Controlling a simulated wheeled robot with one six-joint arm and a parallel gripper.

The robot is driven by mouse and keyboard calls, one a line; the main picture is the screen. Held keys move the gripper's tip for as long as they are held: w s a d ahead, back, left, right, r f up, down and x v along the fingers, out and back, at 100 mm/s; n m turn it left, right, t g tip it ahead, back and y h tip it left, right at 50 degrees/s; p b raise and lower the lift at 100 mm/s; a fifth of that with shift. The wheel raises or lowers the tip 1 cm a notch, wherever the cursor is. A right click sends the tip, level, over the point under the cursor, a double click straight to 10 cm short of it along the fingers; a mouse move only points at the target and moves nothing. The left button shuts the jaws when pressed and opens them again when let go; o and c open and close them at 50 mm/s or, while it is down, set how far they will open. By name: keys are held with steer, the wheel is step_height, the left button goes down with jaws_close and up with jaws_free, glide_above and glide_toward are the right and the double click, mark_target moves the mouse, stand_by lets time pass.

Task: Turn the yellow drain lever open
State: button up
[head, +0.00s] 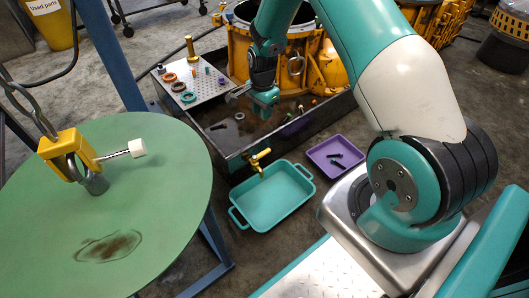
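The teal pan (246,218) and a purple tray (318,166) with dark parts lie on the floor below. A perforated plate (207,88) with rings and pegs is behind left. A yellow housing (240,50) stands behind my gripper. A green round table (170,215) fills the left.

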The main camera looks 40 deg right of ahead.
mark_target(265, 151)
steer(key=shift+m, duration=0.4)
steer(key=f+b, duration=0.3)
steer(key=f, duration=0.3)
steer(key=f+b, duration=0.3)
steer(key=f, duration=0.3)
steer(key=d+f+b, duration=0.1)
steer(key=f+b, duration=0.2)
steer(key=f, duration=0.4)
steer(key=shift+f, duration=0.1)
jaws_close()
